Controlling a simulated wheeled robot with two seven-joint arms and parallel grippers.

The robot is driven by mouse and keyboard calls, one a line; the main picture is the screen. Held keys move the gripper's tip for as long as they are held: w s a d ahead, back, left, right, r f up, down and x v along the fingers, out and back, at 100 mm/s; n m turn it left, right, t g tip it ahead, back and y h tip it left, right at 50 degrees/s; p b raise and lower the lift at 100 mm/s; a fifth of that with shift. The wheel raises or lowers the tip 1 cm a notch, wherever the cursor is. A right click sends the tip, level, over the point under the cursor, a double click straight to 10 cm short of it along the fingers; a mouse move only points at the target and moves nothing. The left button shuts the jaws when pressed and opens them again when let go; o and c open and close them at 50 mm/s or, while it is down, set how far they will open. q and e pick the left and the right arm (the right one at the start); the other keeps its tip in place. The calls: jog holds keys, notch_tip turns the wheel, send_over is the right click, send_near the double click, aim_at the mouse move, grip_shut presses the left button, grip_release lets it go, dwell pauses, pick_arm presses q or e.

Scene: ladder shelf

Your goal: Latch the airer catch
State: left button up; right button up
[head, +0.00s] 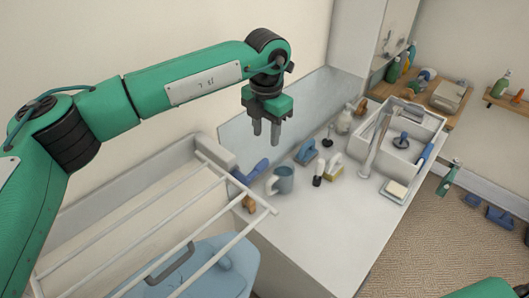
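The white airer (170,217), a frame with several long rails, stands out from the wall at the lower left. I cannot make out its catch for certain; a small orange-brown piece (249,204) shows near the rails' right end. My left gripper (266,139) hangs above and to the right of the airer, fingers pointing down. Its two fingers are apart with nothing between them, and it touches nothing that I can see. My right gripper is out of view; only a green piece of my arm shows at the bottom right corner.
A blue tub (215,270) with a grey handle stands under the airer. The white counter (300,225) holds a grey-blue mug (281,181), brushes, small bottles and a white sink (402,150). A wall cabinet (358,35) hangs behind. The counter's front is clear.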

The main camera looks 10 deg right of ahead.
aim_at(265, 159)
pick_arm(q)
jog(key=f+p, duration=0.4)
jog(key=f, duration=0.5)
jog(key=shift+w, duration=0.2)
jog(key=shift+f, duration=0.45)
jog(key=shift+a, duration=0.1)
jog(key=c, duration=0.8)
grip_shut()
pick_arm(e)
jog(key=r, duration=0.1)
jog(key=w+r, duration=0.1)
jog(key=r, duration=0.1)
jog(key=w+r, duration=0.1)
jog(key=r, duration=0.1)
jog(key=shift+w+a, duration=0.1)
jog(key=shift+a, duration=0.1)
